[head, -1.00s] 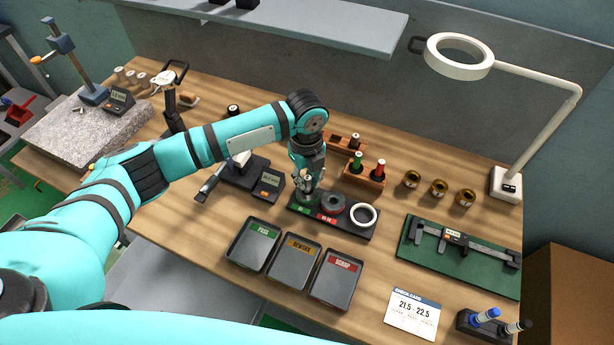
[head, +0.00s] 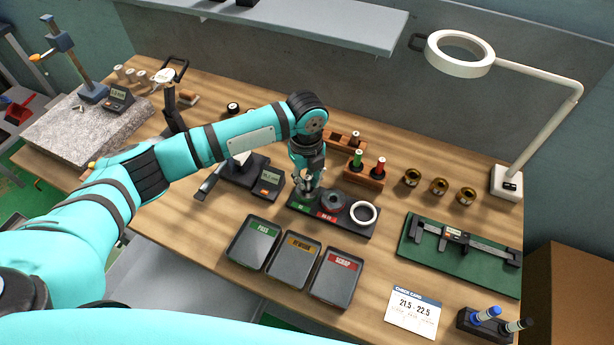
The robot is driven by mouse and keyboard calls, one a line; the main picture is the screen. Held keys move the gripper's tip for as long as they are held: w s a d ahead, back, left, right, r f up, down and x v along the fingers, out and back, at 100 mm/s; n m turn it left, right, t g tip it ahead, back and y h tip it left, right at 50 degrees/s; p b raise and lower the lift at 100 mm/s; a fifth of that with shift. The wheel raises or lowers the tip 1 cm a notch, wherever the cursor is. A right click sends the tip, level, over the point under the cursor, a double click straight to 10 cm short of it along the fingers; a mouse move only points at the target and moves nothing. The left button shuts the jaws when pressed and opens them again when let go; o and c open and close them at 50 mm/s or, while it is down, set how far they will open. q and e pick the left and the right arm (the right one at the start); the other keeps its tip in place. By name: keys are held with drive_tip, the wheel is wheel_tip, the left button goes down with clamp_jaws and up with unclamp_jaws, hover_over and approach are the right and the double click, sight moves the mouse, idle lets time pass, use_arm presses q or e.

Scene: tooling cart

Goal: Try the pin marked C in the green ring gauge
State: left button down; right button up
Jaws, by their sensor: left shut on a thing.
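My left gripper (head: 307,187) points down over the left end of the dark gauge stand (head: 362,230). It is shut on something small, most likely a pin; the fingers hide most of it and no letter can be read. The stand's green label (head: 301,207) shows just below the fingers. The green ring gauge is largely hidden by the gripper, so I cannot tell how far any pin sits in it. A dark ring (head: 333,201) by the red label and a white ring (head: 363,213) stand to the right. My right gripper is not in view.
A wooden rack (head: 350,175) with green (head: 357,157) and red (head: 380,165) pins stands behind the gauge stand. PASS (head: 250,247), REWORK (head: 294,264) and SCRAP (head: 336,281) trays lie in front. A caliper (head: 457,241) and lamp (head: 505,183) are at right.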

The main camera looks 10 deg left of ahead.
sight(307, 178)
use_arm(q)
drive_tip(key=shift+f, duration=0.4)
idle(0.6)
drive_tip(key=shift+r+p, duration=1.55)
drive_tip(key=shift+p, duration=0.1)
idle(1.7)
wheel_tip(307, 178, up, 5)
drive_tip(key=p, duration=0.5)
idle(0.3)
